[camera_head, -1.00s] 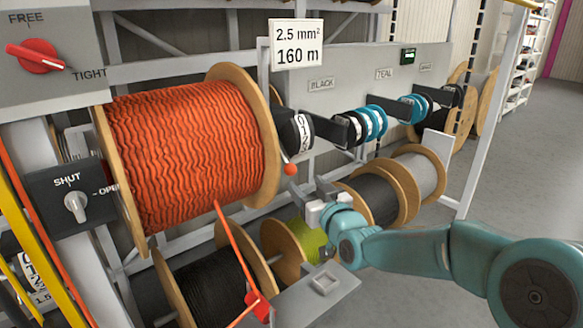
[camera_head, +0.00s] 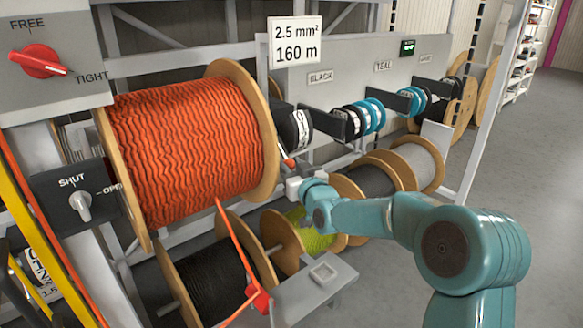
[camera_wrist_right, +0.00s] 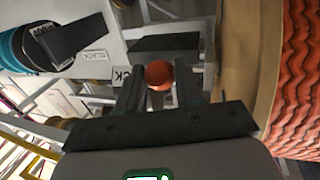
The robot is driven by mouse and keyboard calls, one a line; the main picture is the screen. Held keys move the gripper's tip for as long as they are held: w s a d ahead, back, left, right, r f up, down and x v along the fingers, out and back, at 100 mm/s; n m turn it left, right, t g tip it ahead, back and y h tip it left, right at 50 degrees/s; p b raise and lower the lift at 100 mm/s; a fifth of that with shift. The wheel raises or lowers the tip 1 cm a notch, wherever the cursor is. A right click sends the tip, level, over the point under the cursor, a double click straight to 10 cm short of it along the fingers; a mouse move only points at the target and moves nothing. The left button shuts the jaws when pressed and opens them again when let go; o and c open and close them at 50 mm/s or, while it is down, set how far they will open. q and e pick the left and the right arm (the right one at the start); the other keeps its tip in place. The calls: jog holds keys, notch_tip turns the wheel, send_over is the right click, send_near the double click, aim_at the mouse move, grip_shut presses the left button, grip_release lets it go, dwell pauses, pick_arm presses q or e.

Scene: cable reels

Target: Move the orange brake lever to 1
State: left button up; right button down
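The orange brake lever (camera_head: 288,162) shows as a short stub with a round knob, at the lower right of the big orange cable reel. In the right wrist view its round knob (camera_wrist_right: 159,75) lies between my right gripper's two dark fingertips. My right gripper (camera_head: 293,183) is at the lever, just below it in the head view. Its fingers (camera_wrist_right: 160,92) stand apart, one on each side of the knob, and I see no clear grip on it. The lever's scale and the mark 1 cannot be read. My left gripper is not in view.
The orange reel (camera_head: 190,150) stands close left of my right gripper. A red FREE/TIGHT knob (camera_head: 38,62) and a grey SHUT/OPEN knob (camera_head: 80,205) are at the left. Smaller reels (camera_head: 375,185) lie right and below. A grey bracket (camera_head: 315,290) juts out below. Open floor lies right.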

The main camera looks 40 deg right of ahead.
jog(key=r+g+p, duration=0.1)
jog(key=r+p, duration=0.1)
jog(key=r, duration=0.1)
jog(key=s+r+g+p, duration=0.1)
jog(key=r+p, duration=0.5)
jog(key=shift+s+d+r+n+g, duration=0.15)
jog(key=shift+s+r+n+g, duration=0.15)
jog(key=shift+s+n+g, duration=0.1)
jog(key=shift+w+r+p, duration=0.2)
jog(key=shift+r+p, duration=0.3)
jog(key=shift+r, duration=0.05)
jog(key=shift+w+r+p, duration=0.15)
jog(key=shift+r+p, duration=0.35)
jog(key=c, duration=0.8)
grip_release()
jog(key=shift+w+f, duration=0.1)
jog(key=shift+o, duration=0.2)
jog(key=shift+f, duration=0.15)
